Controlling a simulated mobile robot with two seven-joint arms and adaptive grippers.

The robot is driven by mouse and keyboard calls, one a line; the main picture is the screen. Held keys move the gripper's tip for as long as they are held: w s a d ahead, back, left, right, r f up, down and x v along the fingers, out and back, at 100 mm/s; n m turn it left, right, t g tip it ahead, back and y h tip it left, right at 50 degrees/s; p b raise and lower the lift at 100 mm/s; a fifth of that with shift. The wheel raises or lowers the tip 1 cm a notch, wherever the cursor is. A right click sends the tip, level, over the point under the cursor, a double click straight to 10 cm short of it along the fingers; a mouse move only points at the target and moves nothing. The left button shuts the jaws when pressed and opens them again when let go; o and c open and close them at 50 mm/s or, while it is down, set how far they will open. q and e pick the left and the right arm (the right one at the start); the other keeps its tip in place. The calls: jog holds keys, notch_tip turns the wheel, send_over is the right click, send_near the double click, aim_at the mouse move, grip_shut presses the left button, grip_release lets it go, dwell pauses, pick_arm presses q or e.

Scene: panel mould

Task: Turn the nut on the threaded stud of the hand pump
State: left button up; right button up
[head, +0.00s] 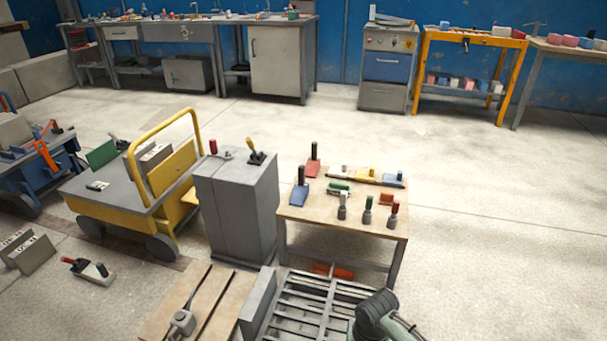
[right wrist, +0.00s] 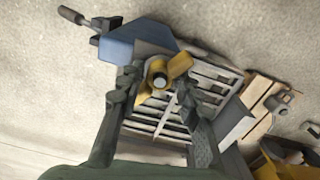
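In the right wrist view, a yellow winged nut (right wrist: 178,66) sits around a pale round stud end (right wrist: 159,81). A blue body with a dark-handled lever (right wrist: 130,46), perhaps the hand pump, lies beside it at the upper left. My right gripper (right wrist: 157,92) is open, with one finger on each side of the nut in the picture. Gaps show between the fingers and the nut, and I cannot tell the depth between them. In the head view only part of my right arm shows at the bottom; the nut and both grippers are out of that view.
A slatted grey metal frame (head: 312,311) lies below my right arm, beside a wooden pallet (head: 212,318). A small table (head: 326,221) with several tools, a grey cabinet (head: 236,210) and a yellow cart (head: 180,192) stand beyond. Open floor (head: 500,235) is at the right.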

jog(key=o, duration=0.5)
notch_tip(320, 180, up, 12)
jog(key=shift+f, duration=0.1)
jog(key=shift+c, duration=0.4)
